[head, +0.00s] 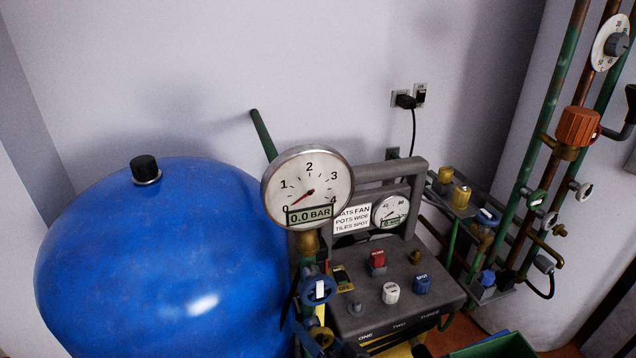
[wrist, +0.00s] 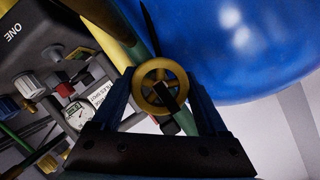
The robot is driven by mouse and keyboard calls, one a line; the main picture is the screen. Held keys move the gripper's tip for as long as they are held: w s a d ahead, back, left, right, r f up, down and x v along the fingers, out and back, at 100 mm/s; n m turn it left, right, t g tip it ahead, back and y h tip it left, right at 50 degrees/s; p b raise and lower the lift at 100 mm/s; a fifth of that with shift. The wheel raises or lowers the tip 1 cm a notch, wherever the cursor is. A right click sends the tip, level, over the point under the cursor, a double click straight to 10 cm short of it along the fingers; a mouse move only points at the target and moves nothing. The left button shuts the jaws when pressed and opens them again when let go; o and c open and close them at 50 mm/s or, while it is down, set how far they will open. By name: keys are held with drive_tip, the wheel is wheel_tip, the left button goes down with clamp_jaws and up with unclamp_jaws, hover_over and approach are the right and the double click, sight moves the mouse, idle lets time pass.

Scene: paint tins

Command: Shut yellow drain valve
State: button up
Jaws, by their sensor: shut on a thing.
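The yellow drain valve is a small round handwheel (wrist: 148,100) with spokes, in the middle of the wrist view. A dark bar with a pale stripe crosses its right part. My gripper (wrist: 163,87) has one blue finger on each side of the wheel and is shut on its rim. In the head view the yellow wheel (head: 322,337) shows low at the bottom edge, under a blue handwheel (head: 319,290). The lowest part of this pipework is cut off by the frame there.
A large blue tank (head: 150,265) stands close on the left. A round gauge (head: 308,188) reading 0.0 BAR rises above the valves. A grey control box (head: 395,295) with coloured knobs is close on the right. Pipes with more valves stand at the far right.

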drive_tip(key=o, duration=1.3)
drive_tip(key=shift+s, duration=0.1)
drive_tip(key=shift+s+d+p, duration=0.2)
drive_tip(key=shift+s+d, duration=0.15)
drive_tip(key=shift+s, duration=0.75)
drive_tip(key=shift+s+d+p, duration=0.15)
drive_tip(key=shift+s+d, duration=0.25)
drive_tip(key=shift+s, duration=0.65)
drive_tip(key=shift+s+d+p, duration=0.2)
drive_tip(key=shift+s+d, duration=0.15)
drive_tip(key=shift+s, duration=0.75)
